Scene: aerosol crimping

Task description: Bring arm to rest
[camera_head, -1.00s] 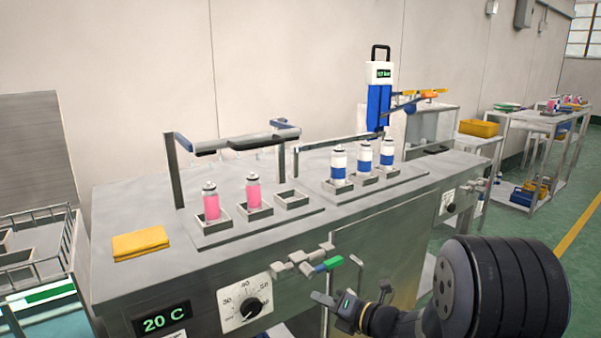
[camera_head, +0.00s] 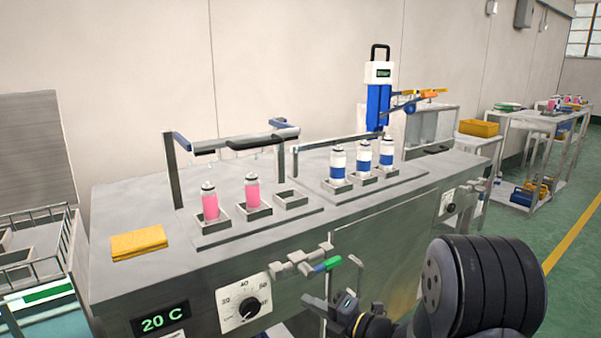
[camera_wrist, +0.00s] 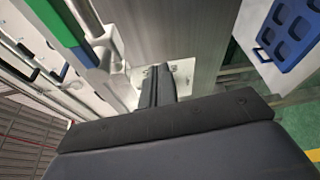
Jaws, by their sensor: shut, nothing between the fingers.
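My gripper (camera_head: 326,304) is low in front of the bench's front panel, below the green-handled valve (camera_head: 325,265), and apart from the cans. In the wrist view its fingers (camera_wrist: 158,84) are together with nothing between them. The black arm link behind it is mine. Two pink cans (camera_head: 210,204) (camera_head: 252,192) stand upright in square holders on the left plate, and its third holder (camera_head: 290,200) is empty. Several blue-and-white cans (camera_head: 338,165) stand upright in holders on the right plate.
The metal bench (camera_head: 190,268) carries a yellow cloth (camera_head: 139,242), a dial (camera_head: 243,303) and a 20 C display (camera_head: 160,319). A wire basket (camera_head: 38,250) stands at the left. A blue crate (camera_wrist: 288,32) shows in the wrist view. Green floor lies open at the right.

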